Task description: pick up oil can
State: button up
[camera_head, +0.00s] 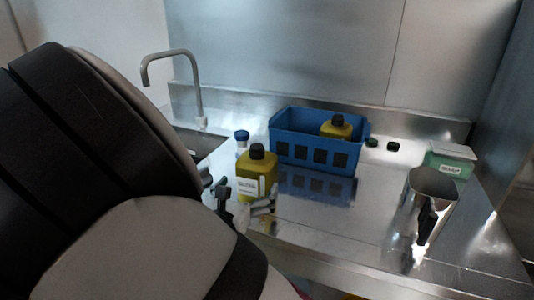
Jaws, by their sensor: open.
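A yellow container with a black cap and white label (257,176) stands upright on the metal counter, left of centre. A second yellow container (336,127) with a black cap stands inside the blue crate. A metal jug (433,188) with a dark handle stands at the right. I cannot tell from the labels which is the oil can. My gripper (242,205) is open beside the lower front of the nearer yellow container. My arm hides part of the gripper, and I cannot tell whether the fingers touch the container.
The blue crate (288,152) stands behind the nearer container. A blue-capped bottle (242,143) is left of it. A faucet (197,90) rises over the sink. The counter's middle front (335,225) is clear.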

aim_at(257, 161)
jog(key=x, duration=0.4)
jog(key=shift+w+d+r, duration=0.15)
jog(key=shift+w+d, duration=0.2)
jog(key=shift+r, duration=0.1)
jog(key=c, duration=1.5)
jog(key=shift+c, duration=0.2)
jog(key=shift+r+p, duration=0.4)
jog(key=shift+r, duration=0.25)
notch_tip(257, 161, up, 3)
jog(key=shift+f+p, duration=0.15)
jog(key=shift+p, duration=0.9)
jog(key=s+d+p, duration=0.3)
jog(key=s, duration=0.4)
jog(key=s+d+p, duration=0.2)
jog(key=s+p, duration=0.1)
jog(key=s, duration=0.5)
jog(key=shift+d+r, duration=0.4)
jog(key=shift+r, duration=0.1)
